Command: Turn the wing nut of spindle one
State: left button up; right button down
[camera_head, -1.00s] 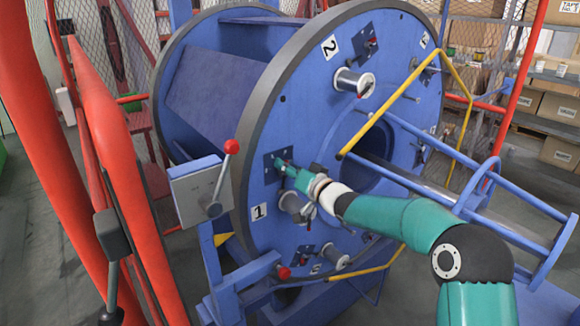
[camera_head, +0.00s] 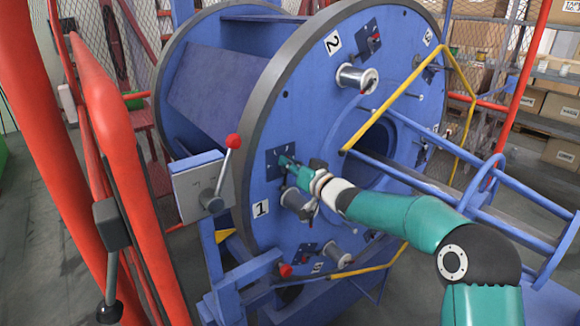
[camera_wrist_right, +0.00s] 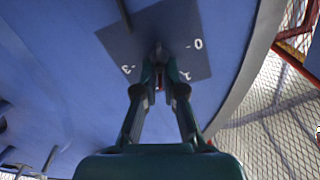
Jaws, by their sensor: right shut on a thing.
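Spindle one is on the blue disc, by the label "1" (camera_head: 261,208). Its dark numbered plate (camera_head: 274,160) sits just above my right gripper's fingertips and also shows in the right wrist view (camera_wrist_right: 195,35). My right gripper (camera_head: 287,162) reaches the plate, and in the wrist view its fingers (camera_wrist_right: 159,80) close on a small part at the plate's middle. That part is taken to be the wing nut, which the fingertips mostly hide. A metal bobbin (camera_head: 297,197) of spindle one is partly behind my right wrist. My left gripper is not in view.
A lever with a red knob (camera_head: 233,142) stands on a grey box (camera_head: 200,188) left of the disc. A yellow bar (camera_head: 388,98) crosses the disc to the right of the gripper. Red guard rails (camera_head: 118,165) stand at the left.

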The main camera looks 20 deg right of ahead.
jog(key=n+b, duration=0.2)
jog(key=n, duration=0.1)
jog(key=n+b, duration=0.2)
jog(key=n, duration=0.2)
jog(key=n+b, duration=0.2)
jog(key=n, duration=0.1)
jog(key=shift+s+a+f+n, duration=0.1)
jog(key=shift+a+f+n, duration=0.25)
jog(key=shift+n, duration=0.05)
jog(key=n+b, duration=0.2)
jog(key=n, duration=0.3)
jog(key=shift+a+f+b, duration=0.2)
jog(key=shift+f+b, duration=0.1)
jog(key=shift+b, duration=0.1)
jog(key=n, duration=0.2)
jog(key=n+b, duration=0.1)
jog(key=n, duration=0.1)
jog(key=n+b, duration=0.1)
jog(key=n, duration=0.1)
jog(key=shift+a+f, duration=0.1)
jog(key=shift+f, duration=0.2)
jog(key=c, duration=1.3)
grip_release()
jog(key=shift+s, duration=0.15)
jog(key=shift+r, duration=0.2)
jog(key=shift+r, duration=0.1)
jog(key=v, duration=1.2)
